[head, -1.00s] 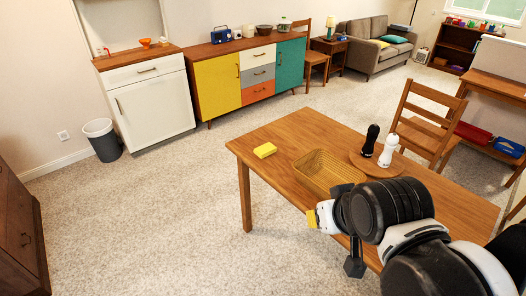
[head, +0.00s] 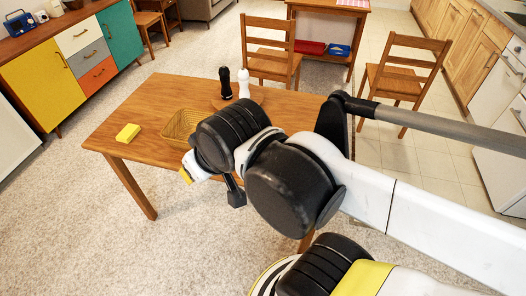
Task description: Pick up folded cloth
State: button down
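A small yellow block-like thing (head: 128,132), which looks like the folded cloth, lies flat on the left end of the wooden table (head: 165,90). My gripper (head: 236,194) is only partly in view at the end of my arm, over the table's front edge. It is to the right of the yellow cloth and clear of it. My own arm hides most of the gripper, so its fingers cannot be made out. Nothing shows between the gripper and the cloth.
A dark shaker (head: 225,83) and a white shaker (head: 244,84) stand on a round board behind. Chairs (head: 270,50) are beyond the table. Carpet left of the table is clear.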

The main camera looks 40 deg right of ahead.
aim_at(130, 130)
jog(key=i+j+z, duration=0.2)
jog(key=i+z, duration=0.2)
jog(key=i+j+z, duration=0.85)
jog(key=i, duration=0.1)
